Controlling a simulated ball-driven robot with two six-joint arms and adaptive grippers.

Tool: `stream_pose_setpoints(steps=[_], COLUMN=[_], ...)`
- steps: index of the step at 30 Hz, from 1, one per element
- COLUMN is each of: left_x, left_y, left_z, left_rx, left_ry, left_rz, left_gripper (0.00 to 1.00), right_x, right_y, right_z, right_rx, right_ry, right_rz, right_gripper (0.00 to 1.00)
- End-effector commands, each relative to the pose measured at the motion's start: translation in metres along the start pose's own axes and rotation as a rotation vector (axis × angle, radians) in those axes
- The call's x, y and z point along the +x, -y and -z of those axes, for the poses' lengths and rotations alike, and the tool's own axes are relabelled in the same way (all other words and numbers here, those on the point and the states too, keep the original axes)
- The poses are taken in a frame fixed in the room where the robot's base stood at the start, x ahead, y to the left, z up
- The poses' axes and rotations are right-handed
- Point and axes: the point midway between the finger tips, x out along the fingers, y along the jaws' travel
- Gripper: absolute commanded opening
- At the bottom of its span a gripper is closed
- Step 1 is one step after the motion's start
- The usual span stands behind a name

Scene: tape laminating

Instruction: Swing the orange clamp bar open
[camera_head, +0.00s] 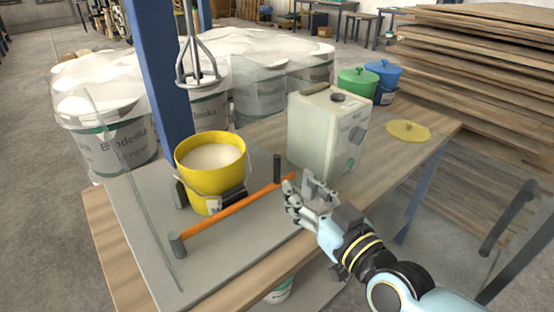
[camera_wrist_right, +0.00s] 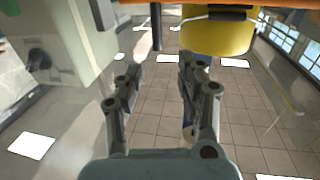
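The orange clamp bar (camera_head: 235,209) runs in front of the yellow bucket (camera_head: 212,170), close to it. A dark grey post (camera_head: 177,245) stands at its left end and another dark upright piece (camera_head: 277,168) near its right end. My right gripper (camera_head: 303,192) is at the bar's right end; I cannot tell whether it touches it. In the right wrist view, its two fingers (camera_wrist_right: 155,90) are apart with nothing between them. There the orange bar (camera_wrist_right: 220,3) shows as a strip at the top edge, by the yellow bucket (camera_wrist_right: 217,35). My left gripper is not in view.
A white canister (camera_head: 325,130) stands on the wooden table just behind my right gripper. A mixer whisk (camera_head: 200,65) hangs above the bucket. A yellow lid (camera_head: 408,131) lies at the right. The grey plate (camera_head: 150,265) is clear in front.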

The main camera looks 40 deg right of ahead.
Motion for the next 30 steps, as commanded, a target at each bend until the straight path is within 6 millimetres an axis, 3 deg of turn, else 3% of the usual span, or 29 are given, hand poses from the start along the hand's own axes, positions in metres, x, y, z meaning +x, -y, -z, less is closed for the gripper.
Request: stream_pose_setpoints(steps=[5,12,18,30], left_x=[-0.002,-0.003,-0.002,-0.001], left_y=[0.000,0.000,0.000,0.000], left_z=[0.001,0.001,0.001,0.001], left_rx=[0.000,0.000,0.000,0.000], left_ry=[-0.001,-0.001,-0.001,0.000], left_rz=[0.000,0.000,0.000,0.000], left_gripper=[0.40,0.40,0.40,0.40], right_x=[0.018,0.067,0.097,0.107], right_y=[-0.004,-0.004,-0.004,-0.004], right_z=[0.004,0.004,0.004,0.004], right_rx=[0.001,0.000,0.000,0.001], right_ry=[-0.023,-0.022,-0.019,-0.018], right_rz=[-0.016,-0.015,-0.014,-0.014], right_gripper=[0.38,0.38,0.38,0.38])
